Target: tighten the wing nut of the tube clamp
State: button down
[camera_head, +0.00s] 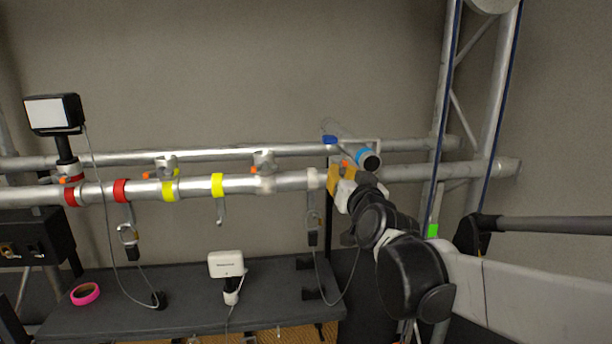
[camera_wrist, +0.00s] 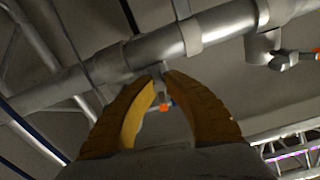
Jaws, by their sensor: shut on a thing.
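My gripper (camera_head: 338,180) is at the right part of the front tube, its yellow fingers up against the tube's underside in the wrist view (camera_wrist: 160,78). The fingers close around a small grey stem below the tube clamp (camera_wrist: 155,50). An orange-tipped wing nut (camera_wrist: 164,106) shows between the fingers. My fingers hide most of the clamp in the head view, and the exact grip on the nut is partly hidden.
Other clamps with orange nuts sit along the tubes (camera_head: 165,165) (camera_head: 263,161); one shows in the wrist view (camera_wrist: 265,47). Red and yellow bands (camera_head: 217,185) mark the front tube. Cables hang below. A dark shelf (camera_head: 190,310) carries a white box (camera_head: 226,264) and pink tape (camera_head: 85,293).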

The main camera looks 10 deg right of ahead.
jog(key=m+b, duration=0.1)
jog(key=m, duration=0.3)
jog(key=shift+m, duration=0.3)
jog(key=m, duration=0.3)
jog(key=shift+m+b, duration=0.3)
jog(key=shift+b, duration=0.05)
jog(key=m, duration=0.4)
jog(key=shift+b, duration=0.35)
jog(key=shift+m, duration=1.8)
jog(key=c, duration=1.5)
grip_release()
jog(key=shift+o, duration=0.2)
